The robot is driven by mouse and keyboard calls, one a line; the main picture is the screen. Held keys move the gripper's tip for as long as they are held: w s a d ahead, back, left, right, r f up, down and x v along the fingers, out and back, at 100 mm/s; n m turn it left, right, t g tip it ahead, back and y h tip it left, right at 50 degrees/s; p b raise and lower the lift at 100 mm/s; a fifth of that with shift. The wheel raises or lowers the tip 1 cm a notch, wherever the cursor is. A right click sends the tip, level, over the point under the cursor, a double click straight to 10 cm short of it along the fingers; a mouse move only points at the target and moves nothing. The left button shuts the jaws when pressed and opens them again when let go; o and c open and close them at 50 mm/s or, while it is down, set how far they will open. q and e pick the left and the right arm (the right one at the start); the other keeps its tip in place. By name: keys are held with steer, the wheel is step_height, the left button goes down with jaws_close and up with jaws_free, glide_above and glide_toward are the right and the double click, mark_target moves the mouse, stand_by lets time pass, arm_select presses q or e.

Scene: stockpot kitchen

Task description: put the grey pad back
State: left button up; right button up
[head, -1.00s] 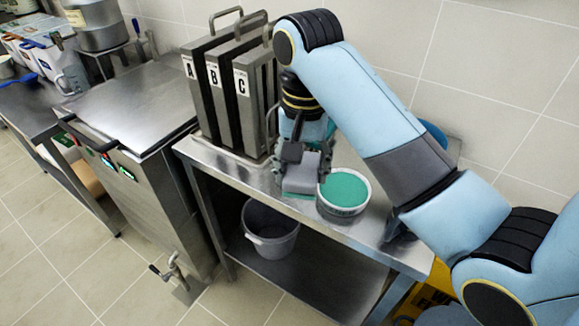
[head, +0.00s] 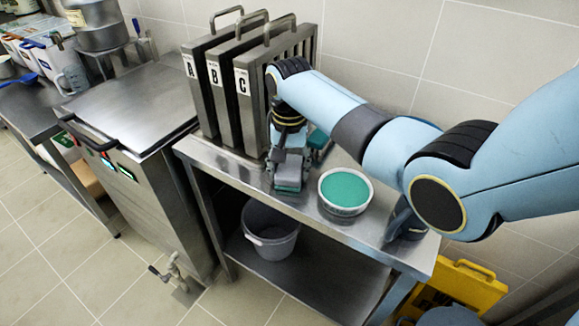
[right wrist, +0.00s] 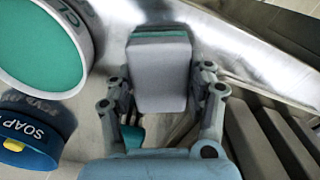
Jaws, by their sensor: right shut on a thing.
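My right gripper (head: 288,172) is shut on the grey pad, a small light-grey block with a green layer. In the right wrist view the grey pad (right wrist: 158,78) sits between the two fingers (right wrist: 162,100), its green edge at the far end. I cannot tell whether the pad touches the bench. My left gripper is not in view.
A teal thing (head: 318,139) lies partly hidden behind the gripper. A blue soap container (right wrist: 32,135) shows in the wrist view. A bucket (head: 270,232) stands on the lower shelf.

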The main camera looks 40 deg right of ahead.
mark_target(290, 167)
steer(key=o, duration=1)
steer(key=shift+f, duration=0.1)
step_height(290, 167, up, 12)
steer(key=shift+r, duration=0.1)
